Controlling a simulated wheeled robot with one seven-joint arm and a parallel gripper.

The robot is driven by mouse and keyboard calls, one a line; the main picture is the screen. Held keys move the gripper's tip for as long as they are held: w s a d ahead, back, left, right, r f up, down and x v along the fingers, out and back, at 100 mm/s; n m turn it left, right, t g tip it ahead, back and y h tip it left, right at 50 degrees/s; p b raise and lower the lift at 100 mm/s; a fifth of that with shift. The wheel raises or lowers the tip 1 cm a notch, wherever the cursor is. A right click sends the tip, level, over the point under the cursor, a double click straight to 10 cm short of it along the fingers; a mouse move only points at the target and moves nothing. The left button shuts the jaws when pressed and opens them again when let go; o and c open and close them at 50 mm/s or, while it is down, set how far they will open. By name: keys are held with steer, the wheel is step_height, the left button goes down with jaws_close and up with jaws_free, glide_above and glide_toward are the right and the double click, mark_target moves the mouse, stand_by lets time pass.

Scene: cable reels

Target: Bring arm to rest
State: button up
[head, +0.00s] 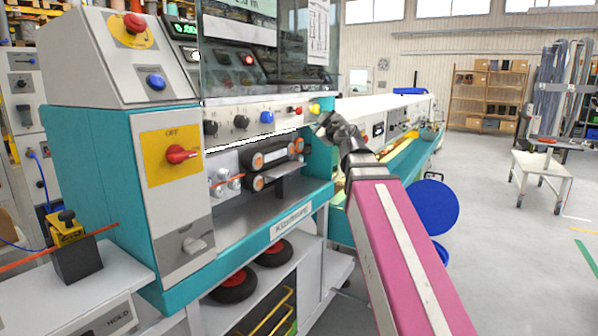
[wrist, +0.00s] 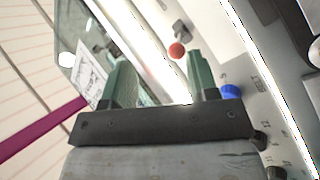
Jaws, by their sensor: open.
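My gripper (head: 324,122) is at the end of my raised pink arm, in front of the right end of the machine's knob panel in the head view. It looks close to the yellow button (head: 314,109); I cannot tell whether it touches. In the wrist view my gripper's two greenish fingers (wrist: 160,78) stand apart with nothing held between them. A red knob (wrist: 177,50) shows beyond the fingers, and a blue button (wrist: 231,91) is just right of the right finger.
The teal and white machine (head: 92,165) fills the left, with a red rotary switch (head: 178,154) and a red mushroom button (head: 134,23). Black wheels (head: 234,287) lie on its lower shelf. A white trolley (head: 541,172) stands right; the grey floor between is open.

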steer(key=d+f+m+g+h, duration=0.2)
steer(key=d+f+m+h, duration=0.25)
steer(key=f, duration=0.55)
steer(key=w+d+f+m+g+h, duration=0.1)
steer(key=d+f+m+h, duration=0.4)
steer(key=f, duration=0.6)
steer(key=d+f+m+g+h, duration=0.2)
steer(key=d+f+m+h, duration=0.3)
steer(key=f, duration=0.5)
steer(key=s+f+g+y, duration=0.1)
steer(key=s+f+g, duration=0.3)
steer(key=f, duration=0.5)
steer(key=s+f+g+y, duration=0.2)
steer(key=s+f+g, duration=0.2)
steer(key=f, duration=0.5)
steer(key=s+a+f+g+y, duration=0.4)
steer(key=s+f+g, duration=0.1)
steer(key=s+f, duration=0.6)
steer(key=shift+a+g, duration=0.15)
steer(key=shift+g, duration=0.15)
steer(key=shift+n, duration=0.25)
